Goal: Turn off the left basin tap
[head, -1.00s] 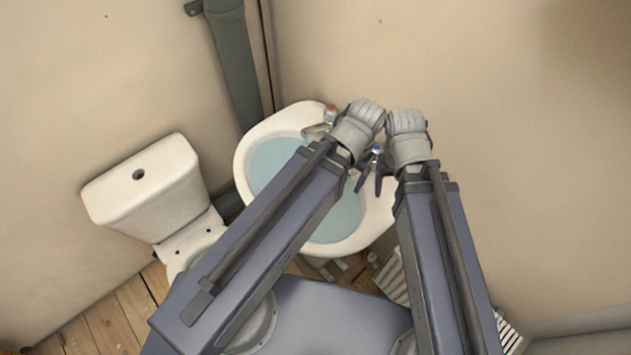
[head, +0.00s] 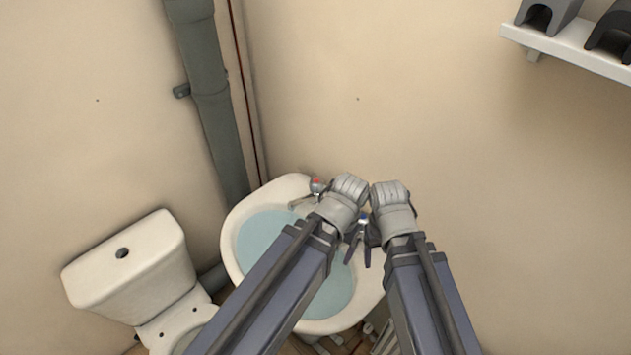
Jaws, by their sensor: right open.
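A second tap with a blue top (head: 362,217) shows between my two wrists. My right gripper (head: 358,256) has two dark fingers spread apart over the basin's right side, close to the blue-topped tap; I see nothing between them. My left gripper (head: 345,195) is at the back right of the basin, right of the red-topped tap, and its fingers are hidden behind my wrist. Bluish water shows in the basin.
A white toilet (head: 125,265) stands left of the basin. A grey pipe (head: 212,105) runs down the corner behind it. A wall shelf (head: 570,52) with dark grey objects is at the top right. Bare walls lie close behind and right.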

